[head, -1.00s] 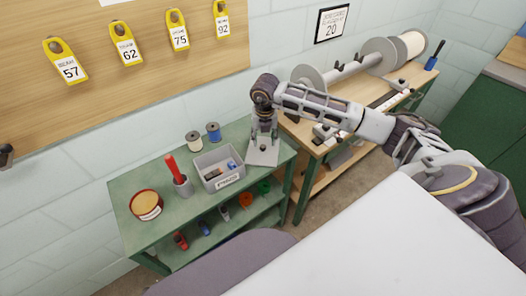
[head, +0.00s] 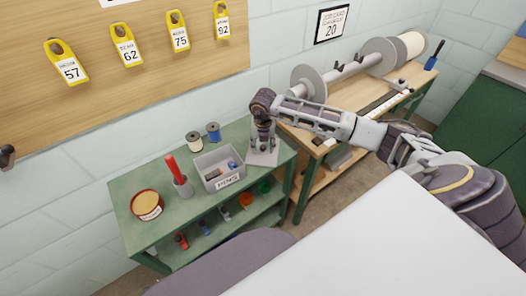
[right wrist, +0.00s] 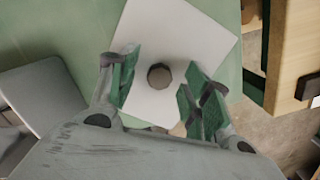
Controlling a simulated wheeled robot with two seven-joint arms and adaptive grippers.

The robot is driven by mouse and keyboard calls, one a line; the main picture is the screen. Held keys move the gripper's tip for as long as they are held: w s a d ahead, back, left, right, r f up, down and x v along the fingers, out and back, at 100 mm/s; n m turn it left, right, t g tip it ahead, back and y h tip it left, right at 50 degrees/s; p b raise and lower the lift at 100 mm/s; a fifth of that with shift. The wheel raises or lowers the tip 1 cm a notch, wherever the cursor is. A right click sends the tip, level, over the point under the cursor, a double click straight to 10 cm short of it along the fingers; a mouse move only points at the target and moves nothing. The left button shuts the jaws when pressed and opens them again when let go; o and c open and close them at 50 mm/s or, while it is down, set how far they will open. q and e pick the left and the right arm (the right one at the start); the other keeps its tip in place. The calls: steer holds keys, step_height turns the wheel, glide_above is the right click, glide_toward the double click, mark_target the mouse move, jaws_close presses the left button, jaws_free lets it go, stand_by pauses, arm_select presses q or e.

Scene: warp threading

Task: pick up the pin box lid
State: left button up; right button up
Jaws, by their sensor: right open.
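The pin box lid (head: 256,158) is a flat light grey square plate on the right end of the green bench top. In the right wrist view the lid (right wrist: 195,35) shows a dark round knob (right wrist: 159,76) at its middle. My right gripper (head: 262,145) points down over the lid in the head view. In the right wrist view the right gripper (right wrist: 154,90) is open, its green-padded fingers on either side of the knob and apart from it. The exact height above the lid is hard to tell. My left gripper is not in view.
A grey labelled bin (head: 212,180) stands left of the lid on the green bench (head: 185,212). A wooden bench with a roller (head: 350,68) stands right.

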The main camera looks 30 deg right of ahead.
mark_target(263, 146)
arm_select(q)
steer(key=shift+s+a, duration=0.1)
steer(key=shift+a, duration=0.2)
arm_select(e)
steer(key=c, duration=1.1)
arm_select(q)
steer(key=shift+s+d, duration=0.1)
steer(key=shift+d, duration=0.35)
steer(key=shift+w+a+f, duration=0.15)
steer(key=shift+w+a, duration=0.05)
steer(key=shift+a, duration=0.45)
arm_select(e)
step_height(263, 146, up, 10)
